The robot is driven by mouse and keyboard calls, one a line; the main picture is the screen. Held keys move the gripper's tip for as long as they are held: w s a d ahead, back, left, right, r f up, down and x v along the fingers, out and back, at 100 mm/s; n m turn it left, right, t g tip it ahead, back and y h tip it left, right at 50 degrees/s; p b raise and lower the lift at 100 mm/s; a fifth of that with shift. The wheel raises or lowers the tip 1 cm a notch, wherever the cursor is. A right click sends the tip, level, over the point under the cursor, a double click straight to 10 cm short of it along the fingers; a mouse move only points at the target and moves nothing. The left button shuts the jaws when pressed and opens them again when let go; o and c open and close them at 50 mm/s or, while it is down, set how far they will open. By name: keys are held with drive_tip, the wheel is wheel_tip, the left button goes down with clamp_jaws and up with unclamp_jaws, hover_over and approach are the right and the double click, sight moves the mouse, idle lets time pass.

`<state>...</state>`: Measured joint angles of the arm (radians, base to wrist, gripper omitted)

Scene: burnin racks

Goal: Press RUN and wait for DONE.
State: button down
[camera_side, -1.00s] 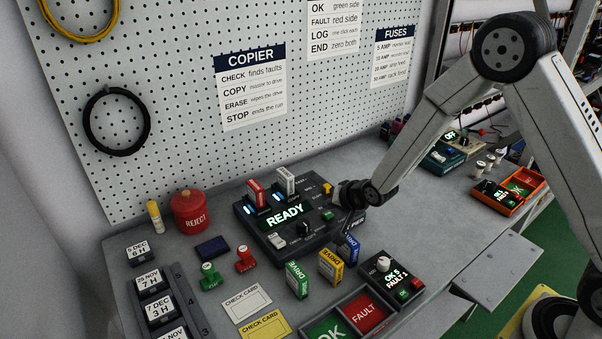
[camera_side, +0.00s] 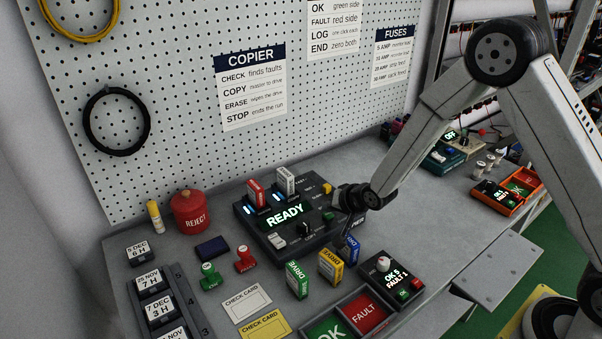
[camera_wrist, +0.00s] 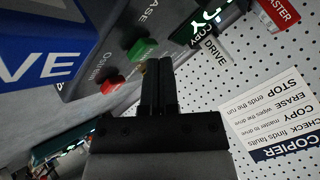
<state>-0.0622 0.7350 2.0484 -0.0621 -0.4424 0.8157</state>
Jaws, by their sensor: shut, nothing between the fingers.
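The dark copier unit (camera_side: 262,238) stands on the bench with a lit display (camera_side: 285,215) reading READY. A red-labelled and a white-labelled drive stand in its top slots. Its green button (camera_side: 329,216) is at the right side, close to my gripper (camera_side: 340,203). In the wrist view the green button (camera_wrist: 142,49) lies just ahead of my fingertips (camera_wrist: 158,62), with a red button (camera_wrist: 111,82) to the left. The fingers are shut and empty. I cannot tell whether they touch the green button, and its label is not legible.
A blue drive (camera_side: 350,249), a yellow drive (camera_side: 331,266) and a green drive (camera_side: 297,279) stand in front of the copier. A tester box (camera_side: 392,279) and OK and FAULT trays are nearer. The pegboard (camera_side: 180,60) rises behind.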

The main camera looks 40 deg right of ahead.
sight(330, 215)
drive_tip(key=shift+f, duration=0.4)
idle(0.5)
drive_tip(key=shift+r, duration=0.1)
idle(0.3)
drive_tip(key=shift+r, duration=0.8)
drive_tip(key=shift+r, duration=0.15)
drive_tip(key=shift+r, duration=2.35)
